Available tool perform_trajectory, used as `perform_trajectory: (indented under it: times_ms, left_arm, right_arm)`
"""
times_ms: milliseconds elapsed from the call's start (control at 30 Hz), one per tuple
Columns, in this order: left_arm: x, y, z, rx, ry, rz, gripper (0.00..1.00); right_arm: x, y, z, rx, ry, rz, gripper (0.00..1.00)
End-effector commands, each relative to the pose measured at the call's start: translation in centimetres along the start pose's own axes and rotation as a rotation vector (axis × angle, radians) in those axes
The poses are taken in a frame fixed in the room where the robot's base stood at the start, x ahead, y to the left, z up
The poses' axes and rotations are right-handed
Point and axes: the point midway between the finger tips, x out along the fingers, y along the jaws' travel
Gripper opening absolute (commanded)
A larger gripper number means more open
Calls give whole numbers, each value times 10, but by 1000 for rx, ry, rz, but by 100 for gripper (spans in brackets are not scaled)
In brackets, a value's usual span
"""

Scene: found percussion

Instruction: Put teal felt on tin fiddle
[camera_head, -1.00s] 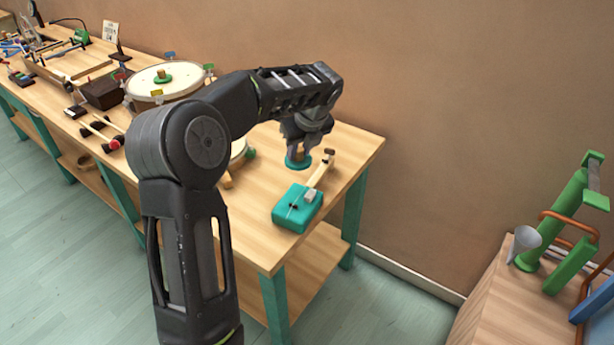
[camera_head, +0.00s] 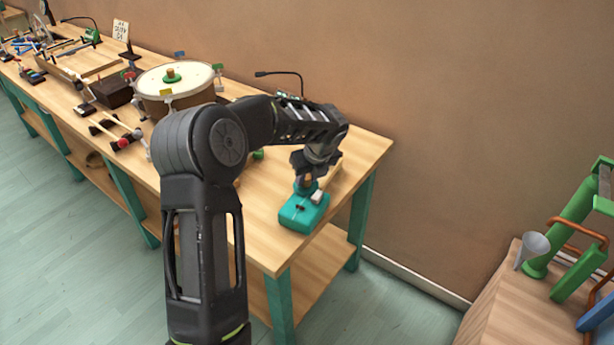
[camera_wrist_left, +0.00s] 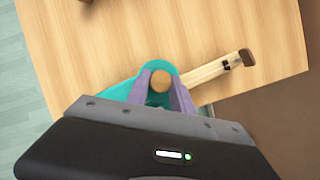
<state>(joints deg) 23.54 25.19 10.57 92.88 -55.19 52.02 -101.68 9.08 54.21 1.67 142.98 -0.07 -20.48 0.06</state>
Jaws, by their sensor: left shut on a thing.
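The tin fiddle (camera_head: 303,214) is a teal tin box with a pale wooden neck, lying near the right end of the bench. In the left wrist view its neck (camera_wrist_left: 210,73) runs to the upper right. My left gripper (camera_head: 307,183) is over the tin, shut on the wooden knob of the teal felt (camera_wrist_left: 158,66), a round teal pad. The felt overlaps the tin in view; the fingers partly hide it. I cannot tell whether felt and tin touch. My right gripper is not in view.
A drum (camera_head: 178,88) with a green pad on top stands farther left on the bench, near mallets (camera_head: 122,132) and a dark box (camera_head: 112,92). The bench's right end is mostly clear. A wooden stand with a funnel (camera_head: 532,247) is at the right.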

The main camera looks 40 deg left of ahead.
Motion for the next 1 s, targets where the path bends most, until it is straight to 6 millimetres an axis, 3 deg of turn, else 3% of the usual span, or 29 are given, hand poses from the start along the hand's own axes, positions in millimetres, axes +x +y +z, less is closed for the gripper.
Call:
perform_trajectory:
  times_ms: [333, 367, 600, 1000]
  left_arm:
    - [3, 0, -1, 0, -1, 0, 0]
    - [2, 0, -1, 0, -1, 0, 30]
    - [2, 0, -1, 0, -1, 0, 49]
    - [-6, 0, 1, -1, -2, -2, 49]
  right_arm:
    - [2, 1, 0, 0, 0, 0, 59]
    - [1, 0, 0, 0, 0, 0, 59]
    - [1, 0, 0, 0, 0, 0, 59]
    - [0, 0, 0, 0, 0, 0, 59]
